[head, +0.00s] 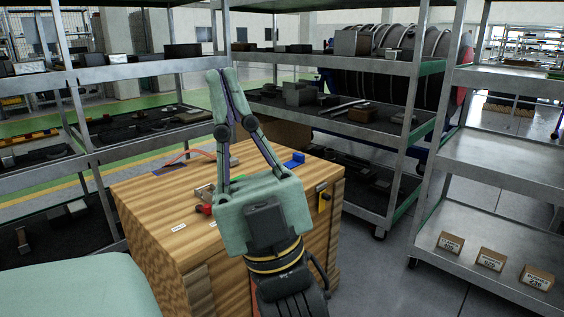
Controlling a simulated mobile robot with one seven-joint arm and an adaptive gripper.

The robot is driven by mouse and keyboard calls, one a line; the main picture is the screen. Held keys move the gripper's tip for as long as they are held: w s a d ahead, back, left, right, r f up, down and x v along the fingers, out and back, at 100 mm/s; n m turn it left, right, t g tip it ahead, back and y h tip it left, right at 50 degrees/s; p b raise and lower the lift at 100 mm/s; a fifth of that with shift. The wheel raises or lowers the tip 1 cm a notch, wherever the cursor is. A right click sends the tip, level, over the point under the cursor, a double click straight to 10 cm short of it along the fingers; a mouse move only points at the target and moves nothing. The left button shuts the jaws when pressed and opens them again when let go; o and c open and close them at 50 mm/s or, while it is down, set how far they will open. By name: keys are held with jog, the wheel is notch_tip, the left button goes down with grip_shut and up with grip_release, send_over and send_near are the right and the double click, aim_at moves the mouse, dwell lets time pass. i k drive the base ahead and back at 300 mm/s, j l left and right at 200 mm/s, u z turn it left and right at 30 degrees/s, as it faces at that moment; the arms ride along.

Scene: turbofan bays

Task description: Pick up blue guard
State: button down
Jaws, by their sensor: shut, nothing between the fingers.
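A small blue part, which looks like the blue guard (294,160), lies on the wooden bench top near its far right edge. My gripper (221,76) is pale green and rises over the bench in the middle of the head view. Its two long fingers point up and away in the picture, and their tips meet with nothing between them. The blue guard is to the right of the fingers and apart from them. My gripper's palm hides part of the bench top.
The wooden bench (150,200) also bears a red knob-like part (204,209) and a red cable (190,154). Loaded metal shelves stand behind, and a rack with small cartons (490,259) stands at right.

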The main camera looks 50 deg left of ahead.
aim_at(298, 160)
jog(key=u, duration=1.5)
jog(key=i+l+z, duration=0.1)
jog(key=i+l, duration=0.2)
jog(key=i, duration=0.2)
jog(key=i+l+z, duration=0.1)
jog(key=i, duration=0.4)
jog(key=i+l+z, duration=0.15)
jog(key=i+l, duration=0.15)
jog(key=i, duration=0.2)
jog(key=i+l+z, duration=0.1)
jog(key=i, duration=0.4)
